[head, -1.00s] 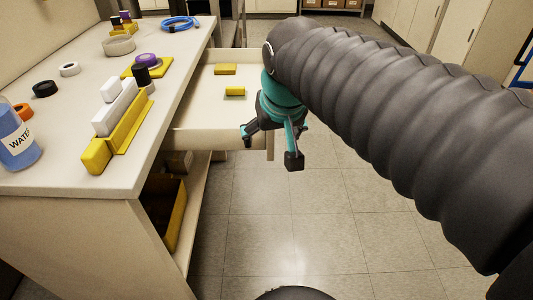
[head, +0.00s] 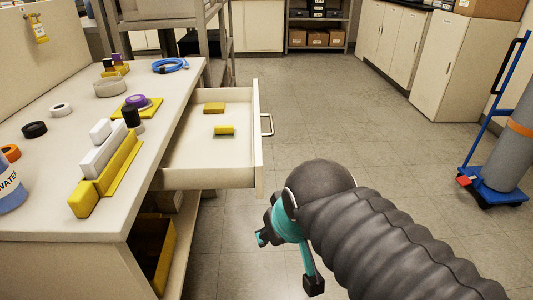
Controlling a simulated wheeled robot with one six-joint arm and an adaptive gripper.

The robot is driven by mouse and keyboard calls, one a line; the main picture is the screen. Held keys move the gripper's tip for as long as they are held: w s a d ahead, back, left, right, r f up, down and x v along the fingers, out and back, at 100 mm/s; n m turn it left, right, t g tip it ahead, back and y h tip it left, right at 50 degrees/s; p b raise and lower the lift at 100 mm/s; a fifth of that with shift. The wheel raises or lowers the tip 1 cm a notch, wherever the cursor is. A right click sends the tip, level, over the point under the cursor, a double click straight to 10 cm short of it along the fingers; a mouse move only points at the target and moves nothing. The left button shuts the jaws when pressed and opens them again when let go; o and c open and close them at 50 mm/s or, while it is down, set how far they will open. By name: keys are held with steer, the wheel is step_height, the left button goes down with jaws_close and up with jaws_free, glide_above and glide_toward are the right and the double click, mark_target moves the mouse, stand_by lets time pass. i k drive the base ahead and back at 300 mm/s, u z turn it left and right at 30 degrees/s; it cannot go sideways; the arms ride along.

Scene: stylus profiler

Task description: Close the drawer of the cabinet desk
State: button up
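The drawer (head: 208,178) of the cabinet desk (head: 125,212) is pulled out to the right from under the worktop. Its front panel with a metal handle (head: 267,125) faces right. Two small yellow blocks lie inside, one farther back (head: 214,108) and one nearer (head: 224,130). My gripper (head: 288,262) is low, nearer to the camera than the drawer and to the right of its front panel, apart from it. Its two visible fingers are spread, with nothing seen between them. The arm's dark sleeve hides part of the gripper.
The worktop carries a water bottle (head: 10,188), tape rolls, a yellow-and-white block stack (head: 105,170) and a blue cable coil (head: 170,65). A yellow bin (head: 152,250) sits on the shelf below. A blue cart with a grey cylinder (head: 512,150) stands at right. Open floor lies between.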

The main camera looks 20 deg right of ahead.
mark_target(191, 159)
steer(key=k, duration=0.5)
steer(key=z, duration=1.5)
steer(key=i, duration=1.15)
steer(key=u, duration=1.3)
steer(key=i, duration=0.4)
steer(key=u, duration=0.25)
